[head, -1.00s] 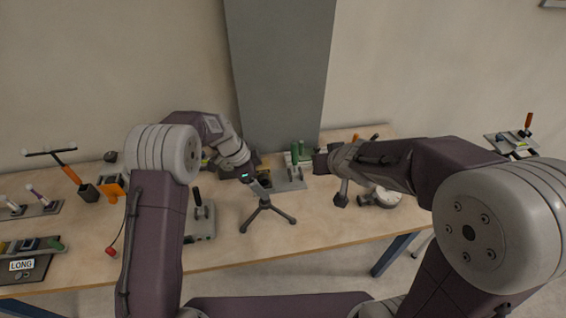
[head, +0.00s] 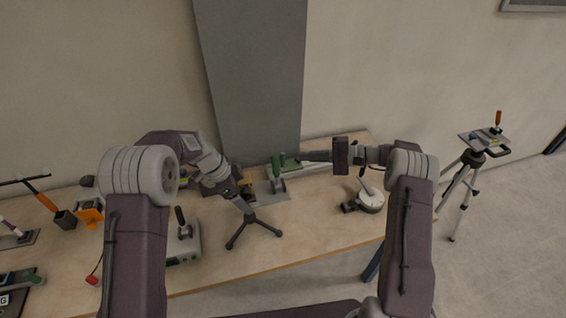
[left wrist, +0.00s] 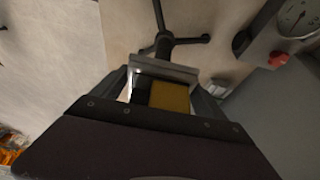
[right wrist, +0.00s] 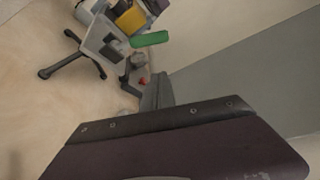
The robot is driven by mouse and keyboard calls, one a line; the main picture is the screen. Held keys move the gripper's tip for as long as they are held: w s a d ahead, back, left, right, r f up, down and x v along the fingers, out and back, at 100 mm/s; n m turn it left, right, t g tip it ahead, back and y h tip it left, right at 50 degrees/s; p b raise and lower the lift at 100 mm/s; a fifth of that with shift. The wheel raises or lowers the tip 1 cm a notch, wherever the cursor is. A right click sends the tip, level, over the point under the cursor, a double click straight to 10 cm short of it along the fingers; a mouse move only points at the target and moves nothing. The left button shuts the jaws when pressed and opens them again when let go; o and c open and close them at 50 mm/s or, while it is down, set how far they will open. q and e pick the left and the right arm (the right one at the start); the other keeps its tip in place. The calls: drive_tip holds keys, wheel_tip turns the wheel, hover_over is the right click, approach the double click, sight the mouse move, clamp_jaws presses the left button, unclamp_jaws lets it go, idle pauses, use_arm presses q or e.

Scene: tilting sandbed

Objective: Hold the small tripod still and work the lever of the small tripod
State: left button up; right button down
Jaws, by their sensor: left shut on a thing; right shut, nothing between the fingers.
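In the left wrist view the tripod's legs (left wrist: 168,42) show just beyond the fingers. My right gripper (head: 302,157) is shut and empty, to the right of the tripod and apart from it, pointing left beside a green handle.
A round gauge (head: 371,200) lies at the right. The bench front is clear. A large tripod (head: 472,165) stands on the floor.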

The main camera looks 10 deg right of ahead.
sight(276, 171)
drive_tip(key=shift+s+d+f+m+t, duration=0.1)
drive_tip(key=shift+d+f+m+t, duration=0.25)
drive_tip(key=shift+d, duration=0.35)
use_arm(q)
drive_tip(key=shift+w, duration=0.1)
use_arm(e)
drive_tip(key=shift+s+a+f, duration=0.1)
drive_tip(key=shift+a+f, duration=0.05)
drive_tip(key=shift+a, duration=2.25)
drive_tip(key=shift+s+a+f, duration=0.1)
drive_tip(key=shift+a, duration=2.25)
